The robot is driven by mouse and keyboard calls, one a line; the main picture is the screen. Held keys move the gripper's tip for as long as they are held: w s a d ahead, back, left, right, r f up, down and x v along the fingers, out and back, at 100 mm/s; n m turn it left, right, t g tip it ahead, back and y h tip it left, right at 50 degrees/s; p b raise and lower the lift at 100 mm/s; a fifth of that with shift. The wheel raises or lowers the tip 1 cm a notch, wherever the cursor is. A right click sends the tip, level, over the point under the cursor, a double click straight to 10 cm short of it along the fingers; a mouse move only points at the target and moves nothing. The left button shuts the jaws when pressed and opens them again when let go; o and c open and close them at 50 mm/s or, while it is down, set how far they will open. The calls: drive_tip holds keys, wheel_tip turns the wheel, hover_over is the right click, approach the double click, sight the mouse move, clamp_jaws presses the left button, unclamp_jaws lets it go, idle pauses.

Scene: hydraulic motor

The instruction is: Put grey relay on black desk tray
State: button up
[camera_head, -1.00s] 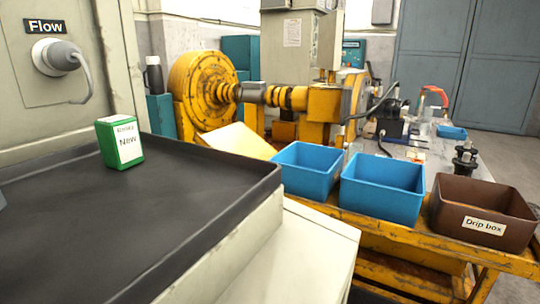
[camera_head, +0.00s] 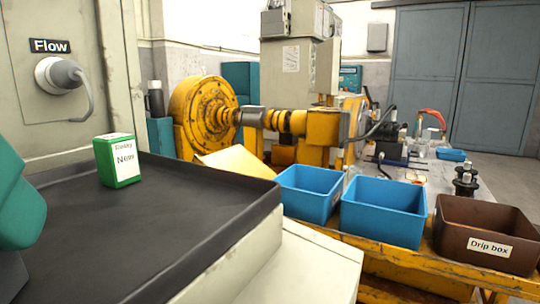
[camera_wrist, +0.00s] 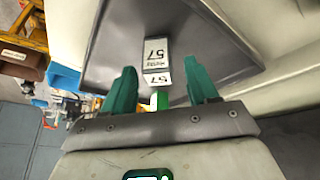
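The black desk tray (camera_head: 215,200) is a wide dark tray with a raised rim in the head view; its dark surface also shows in the wrist view (camera_wrist: 205,45). In the wrist view a grey relay (camera_wrist: 156,50) with white labels reading like "57" lies on the tray between and beyond my fingertips. A gap shows on each side of it. My gripper (camera_wrist: 160,68) has two green fingers, apart and open. In the head view only a teal part of my gripper shows at the left edge, and the grey relay cannot be made out.
A green relay (camera_head: 118,160) labelled "New" stands upright on the tray near the back wall. Two blue bins (camera_head: 384,208) and a brown drip box (camera_head: 487,236) stand to the right. The tray's middle and right are clear.

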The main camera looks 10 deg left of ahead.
drive_tip(key=shift+r, duration=0.1)
drive_tip(key=p+v, duration=0.4)
drive_tip(key=v, duration=0.8)
